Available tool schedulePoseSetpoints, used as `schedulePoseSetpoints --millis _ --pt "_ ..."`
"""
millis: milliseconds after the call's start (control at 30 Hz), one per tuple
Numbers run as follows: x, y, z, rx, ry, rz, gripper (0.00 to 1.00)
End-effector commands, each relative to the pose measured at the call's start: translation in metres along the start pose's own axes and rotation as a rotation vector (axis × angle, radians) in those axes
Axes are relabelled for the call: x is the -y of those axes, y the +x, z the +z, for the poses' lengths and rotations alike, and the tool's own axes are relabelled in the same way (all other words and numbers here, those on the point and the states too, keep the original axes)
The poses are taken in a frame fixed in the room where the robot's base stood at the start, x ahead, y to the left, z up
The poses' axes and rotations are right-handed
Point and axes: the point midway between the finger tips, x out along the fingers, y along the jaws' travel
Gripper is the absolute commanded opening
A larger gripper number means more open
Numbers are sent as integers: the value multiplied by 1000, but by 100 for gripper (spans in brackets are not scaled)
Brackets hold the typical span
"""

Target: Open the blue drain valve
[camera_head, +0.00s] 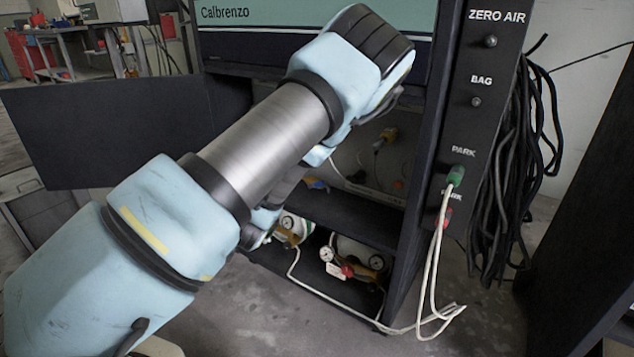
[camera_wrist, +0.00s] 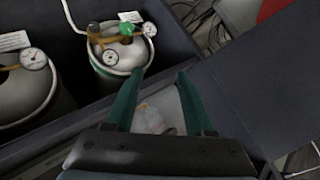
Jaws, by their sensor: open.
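A small blue piece (camera_head: 316,184) shows on the cabinet's middle shelf in the head view, partly behind my arm. It may be the blue drain valve, but it is too small to be sure. No blue valve is clear in the wrist view. My gripper (camera_wrist: 160,76) is open in the wrist view, its two dark green fingers apart with nothing held. A pale rounded thing (camera_wrist: 152,117) lies beyond and between the fingers, too unclear to name. In the head view my arm reaches into the cabinet and hides the gripper.
Gas cylinders with gauges stand below; one has a green knob (camera_wrist: 126,29), another a red knob (camera_head: 347,271). The cabinet's dark side panel (camera_head: 432,190) stands right of my arm. A white hose (camera_head: 432,270) loops down to the floor. An open dark door (camera_head: 110,130) is at left.

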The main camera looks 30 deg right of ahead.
Motion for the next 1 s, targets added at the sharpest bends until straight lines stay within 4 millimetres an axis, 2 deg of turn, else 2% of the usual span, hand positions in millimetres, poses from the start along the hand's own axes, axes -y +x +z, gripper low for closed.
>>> schedulePoseSetpoints --millis 33,100,200,300,433,567,1000 --pt "-14 -2 -21 -93 95 -2 54" --pt "-32 -6 -49 -225 198 -4 54" --pt "-58 -18 -84 -390 319 4 54" --pt "-79 -30 -107 -512 402 15 54" --pt "-95 -40 -123 -597 456 25 54" --pt "-100 -35 -130 -617 466 27 54" --pt "-112 28 -171 -614 464 28 54"
